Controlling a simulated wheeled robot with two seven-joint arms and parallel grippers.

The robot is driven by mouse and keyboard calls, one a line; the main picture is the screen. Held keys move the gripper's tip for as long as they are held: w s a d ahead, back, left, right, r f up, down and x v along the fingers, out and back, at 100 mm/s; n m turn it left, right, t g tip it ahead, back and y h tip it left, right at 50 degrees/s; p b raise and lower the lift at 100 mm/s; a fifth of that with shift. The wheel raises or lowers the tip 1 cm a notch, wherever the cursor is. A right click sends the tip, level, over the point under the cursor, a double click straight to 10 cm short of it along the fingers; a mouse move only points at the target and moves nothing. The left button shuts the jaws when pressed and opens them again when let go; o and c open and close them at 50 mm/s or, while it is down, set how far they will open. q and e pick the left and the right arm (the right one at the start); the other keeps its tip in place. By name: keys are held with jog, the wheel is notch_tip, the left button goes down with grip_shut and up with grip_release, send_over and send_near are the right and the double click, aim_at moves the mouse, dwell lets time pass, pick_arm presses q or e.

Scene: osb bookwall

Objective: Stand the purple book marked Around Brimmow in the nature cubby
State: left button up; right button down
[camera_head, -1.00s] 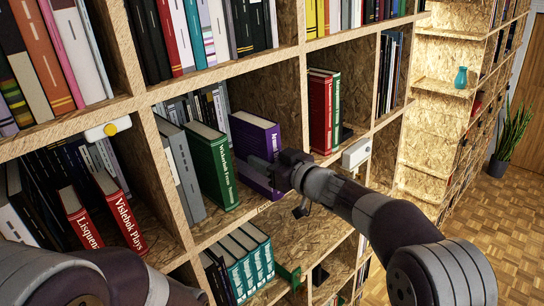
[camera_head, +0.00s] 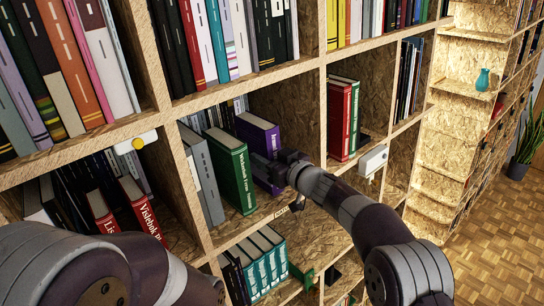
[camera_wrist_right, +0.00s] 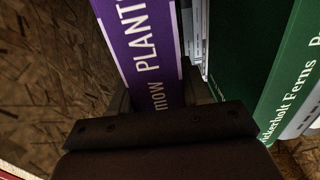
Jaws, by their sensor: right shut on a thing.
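The purple book (camera_head: 257,136) stands upright in the middle cubby, just right of the green book (camera_head: 231,168) reading Wickerholt Ferns. My right gripper (camera_head: 284,163) is shut on the front of the purple book, at its spine. In the right wrist view the purple spine (camera_wrist_right: 143,50) shows part of its white lettering, "mow" and "PLANT", above the dark gripper (camera_wrist_right: 165,128). The green book (camera_wrist_right: 295,80) is close beside it there. The fingertips are hidden. My left arm comes in at the bottom left; its gripper is out of view.
Grey books (camera_head: 202,172) lean left of the green one. Bare cubby floor and a wooden divider (camera_head: 313,130) lie to the right. Red books (camera_head: 341,118) stand in the cubby beyond. Teal books (camera_head: 262,262) stand below.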

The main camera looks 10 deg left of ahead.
jog(key=shift+w+a+r, duration=0.15)
jog(key=shift+w+a, duration=0.05)
jog(key=shift+a, duration=0.05)
dwell(0.5)
